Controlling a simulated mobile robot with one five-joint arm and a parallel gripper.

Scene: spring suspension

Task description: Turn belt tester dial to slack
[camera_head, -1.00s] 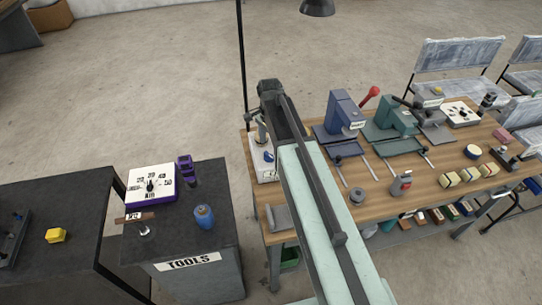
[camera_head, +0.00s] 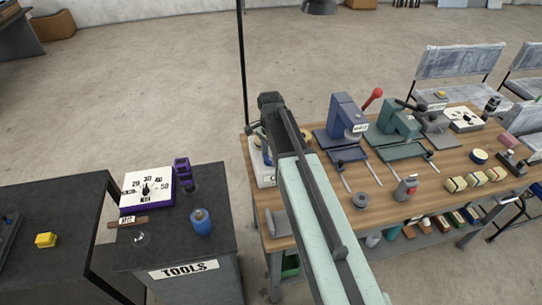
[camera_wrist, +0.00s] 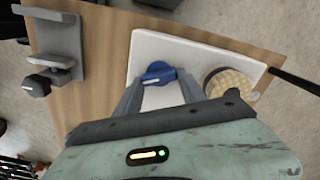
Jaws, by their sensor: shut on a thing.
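In the wrist view a blue knob (camera_wrist: 157,73) sits on a white plate (camera_wrist: 185,50), which I take as the belt tester. My gripper (camera_wrist: 160,84) has its two grey fingers on either side of the knob and is shut on it. A round tan ribbed part (camera_wrist: 230,80) is on the same plate to the right. In the head view the white plate (camera_head: 264,177) shows at the left end of the wooden bench, largely hidden by my arm. I cannot read any marking around the knob.
A grey bracket with a black knob (camera_wrist: 37,85) is left of the plate in the wrist view. Blue (camera_head: 345,117) and green (camera_head: 398,125) presses stand along the bench (camera_head: 388,202). A white numbered dial panel (camera_head: 147,184) is on the dark tool cabinet to the left.

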